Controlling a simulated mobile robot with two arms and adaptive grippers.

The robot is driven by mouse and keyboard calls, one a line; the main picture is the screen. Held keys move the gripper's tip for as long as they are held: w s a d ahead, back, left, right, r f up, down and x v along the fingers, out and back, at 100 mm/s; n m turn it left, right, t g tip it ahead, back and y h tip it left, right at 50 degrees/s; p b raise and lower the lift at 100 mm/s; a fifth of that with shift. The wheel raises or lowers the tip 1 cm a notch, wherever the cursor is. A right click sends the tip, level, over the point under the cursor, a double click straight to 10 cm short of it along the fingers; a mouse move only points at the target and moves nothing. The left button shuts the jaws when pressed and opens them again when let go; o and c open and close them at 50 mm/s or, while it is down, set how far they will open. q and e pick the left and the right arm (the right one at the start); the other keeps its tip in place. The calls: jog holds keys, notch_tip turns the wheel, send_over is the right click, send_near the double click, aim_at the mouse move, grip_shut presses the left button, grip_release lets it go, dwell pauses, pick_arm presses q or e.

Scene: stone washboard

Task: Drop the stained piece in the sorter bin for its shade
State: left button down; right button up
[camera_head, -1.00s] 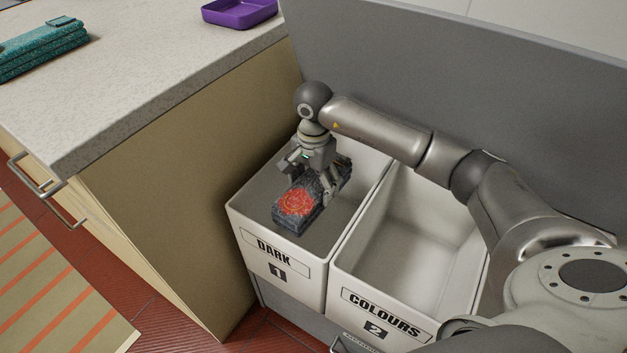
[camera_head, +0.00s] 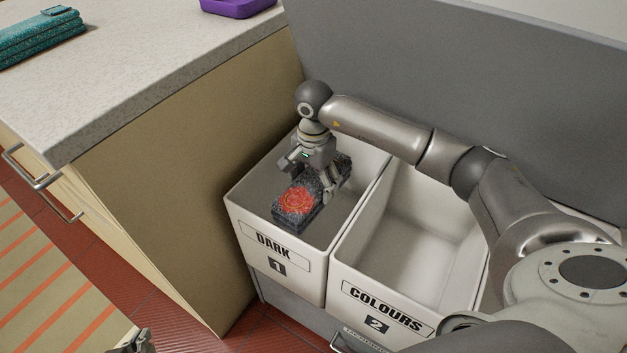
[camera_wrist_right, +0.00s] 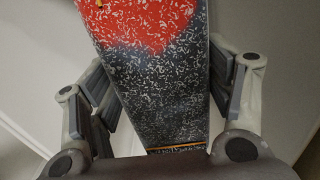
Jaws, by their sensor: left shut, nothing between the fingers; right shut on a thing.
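The stained piece (camera_head: 293,213) is a dark, white-speckled folded cloth with a red stain on top. My right gripper (camera_head: 312,182) is shut on it and holds it over the mouth of the bin marked DARK 1 (camera_head: 258,256). In the right wrist view the piece (camera_wrist_right: 165,95) runs between the two fingers (camera_wrist_right: 160,95), red stain at the top. The bin marked COLOURS 2 (camera_head: 372,305) stands just to the right and looks empty. My left gripper (camera_head: 138,343) shows only partly at the bottom edge, shut and empty.
A pale counter (camera_head: 170,75) stands left of the bins, with a teal folded cloth (camera_head: 42,38) and a purple tray (camera_head: 238,8) on it. A grey panel (camera_head: 450,80) rises behind the bins. A striped mat (camera_head: 50,290) lies on the red floor.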

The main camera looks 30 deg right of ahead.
jog(key=o, duration=1.5)
notch_tip(320, 180, up, 12)
jog(key=shift+r, duration=0.1)
